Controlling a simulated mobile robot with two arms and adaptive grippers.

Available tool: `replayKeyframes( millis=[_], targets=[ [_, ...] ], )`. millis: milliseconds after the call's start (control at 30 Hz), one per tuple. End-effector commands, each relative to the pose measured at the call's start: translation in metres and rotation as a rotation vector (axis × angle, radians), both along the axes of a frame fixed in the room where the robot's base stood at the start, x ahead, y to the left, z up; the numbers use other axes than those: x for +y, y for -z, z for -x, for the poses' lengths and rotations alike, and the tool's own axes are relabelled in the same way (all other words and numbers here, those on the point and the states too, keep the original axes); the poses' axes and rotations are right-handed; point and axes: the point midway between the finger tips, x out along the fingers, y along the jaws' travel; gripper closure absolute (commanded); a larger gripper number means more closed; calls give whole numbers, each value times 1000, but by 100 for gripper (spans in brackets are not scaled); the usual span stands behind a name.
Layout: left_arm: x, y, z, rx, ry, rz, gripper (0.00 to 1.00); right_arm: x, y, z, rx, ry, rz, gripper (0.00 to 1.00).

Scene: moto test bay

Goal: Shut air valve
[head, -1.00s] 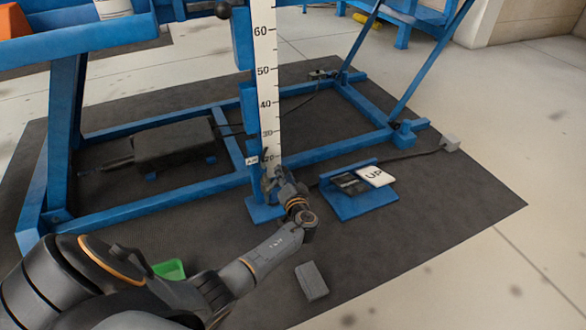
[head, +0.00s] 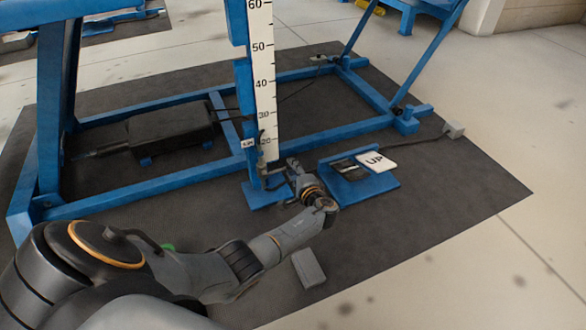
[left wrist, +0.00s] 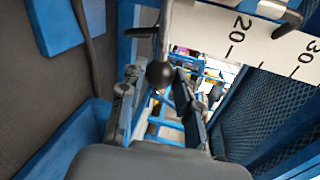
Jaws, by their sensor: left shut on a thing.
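A dark round knob (left wrist: 160,73) on a thin metal rod shows in the left wrist view, between the fingers of my left gripper (left wrist: 159,95). My left gripper is shut on this knob, the end of the air valve lever. In the head view my left gripper (head: 292,166) is low down, just right of the foot of the blue post (head: 246,105). A small label (head: 249,143) that seems to read AIR is on the post. The valve body is too small and partly hidden to make out. My right gripper is not in view.
A white height scale (head: 263,75) runs up the post. A blue stand (head: 345,188) with a white UP pedal (head: 376,162) is close to the gripper's right. A grey block (head: 308,268) lies on the dark mat (head: 420,220). A black cylinder unit (head: 170,130) lies inside the blue frame.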

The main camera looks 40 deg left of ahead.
Motion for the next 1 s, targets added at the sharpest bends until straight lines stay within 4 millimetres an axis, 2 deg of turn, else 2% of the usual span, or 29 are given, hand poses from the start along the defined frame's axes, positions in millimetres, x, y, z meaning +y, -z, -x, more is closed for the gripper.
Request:
replayKeyframes(
  millis=[200,767,800,867,1000],
  targets=[
    [-1,8,1,62,0,-33,100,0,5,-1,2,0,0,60],
    [-1,11,2,86,1,-46,100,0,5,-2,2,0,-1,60],
    [-1,11,2,87,1,-46,59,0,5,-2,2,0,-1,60],
    [-1,11,2,86,1,-46,47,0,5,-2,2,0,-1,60],
    [0,10,2,84,0,-47,45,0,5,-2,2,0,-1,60]
  ],
)
